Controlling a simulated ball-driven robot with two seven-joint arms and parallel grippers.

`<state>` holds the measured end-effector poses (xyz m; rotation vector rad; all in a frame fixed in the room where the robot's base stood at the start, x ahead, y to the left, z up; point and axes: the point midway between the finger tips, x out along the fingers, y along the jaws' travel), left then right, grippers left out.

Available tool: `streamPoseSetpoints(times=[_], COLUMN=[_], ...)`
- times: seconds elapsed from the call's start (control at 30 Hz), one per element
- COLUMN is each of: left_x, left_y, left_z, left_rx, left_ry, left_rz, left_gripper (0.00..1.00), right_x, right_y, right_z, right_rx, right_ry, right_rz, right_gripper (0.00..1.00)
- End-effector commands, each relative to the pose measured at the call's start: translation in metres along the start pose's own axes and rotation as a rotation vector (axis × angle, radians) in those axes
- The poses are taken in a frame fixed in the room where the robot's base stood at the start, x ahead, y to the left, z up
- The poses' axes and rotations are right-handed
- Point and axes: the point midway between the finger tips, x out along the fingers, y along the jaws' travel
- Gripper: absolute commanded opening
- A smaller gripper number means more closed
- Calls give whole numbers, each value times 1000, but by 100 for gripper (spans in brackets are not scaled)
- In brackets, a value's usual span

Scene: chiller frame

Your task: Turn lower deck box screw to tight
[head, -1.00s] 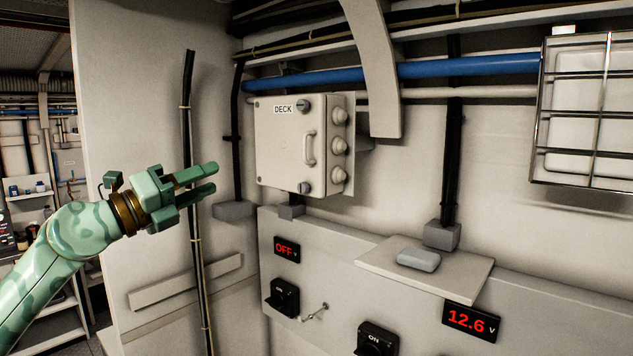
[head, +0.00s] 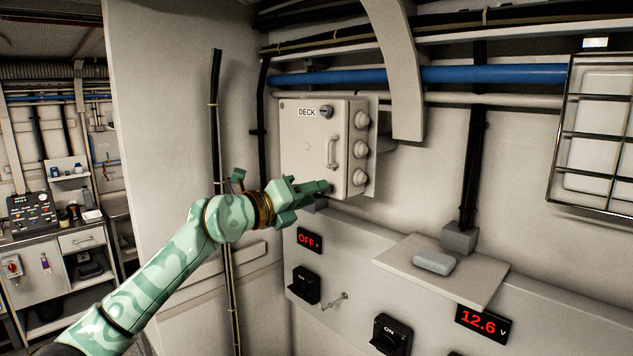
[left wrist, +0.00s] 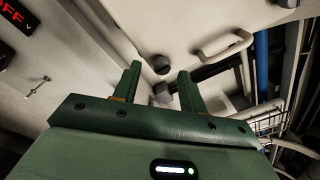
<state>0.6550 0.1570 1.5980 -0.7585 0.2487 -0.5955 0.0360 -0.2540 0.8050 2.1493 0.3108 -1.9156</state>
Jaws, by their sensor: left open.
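The deck box (head: 310,140) is a pale wall box with a DECK label, a handle and a dark upper screw (head: 326,112). In the head view its lower screw is hidden behind my left gripper (head: 322,187), which is at the box's lower front. In the left wrist view the lower screw (left wrist: 161,65) is a dark round knob. It appears between the tips of my open left gripper (left wrist: 159,74), with nothing held. I cannot tell whether the fingers touch it. My right gripper is not in view.
Below the box is a panel with an OFF display (head: 309,240), a dark switch (head: 306,286) and a small toggle. A shelf (head: 440,272) with a grey block juts out to the right. A black vertical conduit (head: 216,130) runs up the wall on the left.

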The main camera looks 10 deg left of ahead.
Motion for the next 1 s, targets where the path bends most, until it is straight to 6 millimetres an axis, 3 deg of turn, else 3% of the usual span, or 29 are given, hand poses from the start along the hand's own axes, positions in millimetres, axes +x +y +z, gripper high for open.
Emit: streamPoseSetpoints(times=[0.2,0.47,0.63,1.0], left_x=[19,21,21,21], left_y=[0,0,0,1], left_z=[0,0,0,-1], left_rx=[-1,-1,-1,32], left_ry=[0,0,0,1], left_rz=[0,-1,0,1], left_gripper=[42,42,1,0], right_x=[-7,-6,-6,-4], right_y=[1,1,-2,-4], right_z=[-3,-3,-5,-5], right_rx=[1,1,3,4], right_ry=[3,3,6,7], right_rz=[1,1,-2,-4], right_gripper=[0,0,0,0])
